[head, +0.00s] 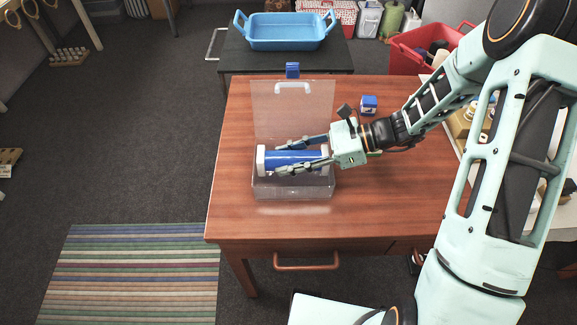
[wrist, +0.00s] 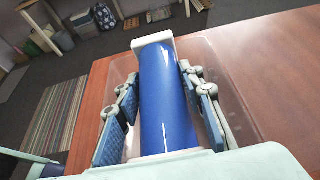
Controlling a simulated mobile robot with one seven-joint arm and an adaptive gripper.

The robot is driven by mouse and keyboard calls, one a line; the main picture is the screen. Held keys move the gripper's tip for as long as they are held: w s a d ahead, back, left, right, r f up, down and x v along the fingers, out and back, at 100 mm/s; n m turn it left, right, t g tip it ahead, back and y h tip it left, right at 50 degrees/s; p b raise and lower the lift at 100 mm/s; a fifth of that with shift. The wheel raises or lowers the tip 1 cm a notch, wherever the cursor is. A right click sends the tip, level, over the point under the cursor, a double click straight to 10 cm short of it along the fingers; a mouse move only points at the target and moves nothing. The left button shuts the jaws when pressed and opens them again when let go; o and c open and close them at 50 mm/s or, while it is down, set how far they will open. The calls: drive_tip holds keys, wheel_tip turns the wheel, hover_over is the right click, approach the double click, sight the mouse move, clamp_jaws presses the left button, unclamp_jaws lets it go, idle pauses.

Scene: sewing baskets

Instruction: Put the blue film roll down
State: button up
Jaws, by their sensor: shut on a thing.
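The blue film roll (head: 295,155) has white end caps and lies level, lengthwise across the picture. My gripper (head: 279,157) comes from the right and is shut on the roll, one finger along each long side. In the wrist view the roll (wrist: 167,100) runs away from me between the two finger pads (wrist: 160,85). A clear plastic box (head: 292,188) with its lid (head: 292,115) raised at the back stands under the roll. The roll is at or just above the box's opening; I cannot tell whether it touches the box.
The wooden table (head: 395,215) is bare left, right and in front of the box. A blue tray (head: 285,42) sits on a dark table behind.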

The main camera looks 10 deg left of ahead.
drive_tip(key=shift+f+b, duration=0.3)
drive_tip(key=shift+f, duration=1.25)
drive_tip(key=o, duration=1.3)
drive_tip(key=shift+c, duration=0.2)
drive_tip(key=shift+d+r, duration=0.1)
drive_tip(key=shift+r, duration=0.1)
drive_tip(key=p+v, duration=0.1)
drive_tip(key=v, duration=1)
drive_tip(key=shift+w+d, duration=0.1)
drive_tip(key=shift+d, duration=0.3)
drive_tip(key=shift+r, duration=0.1)
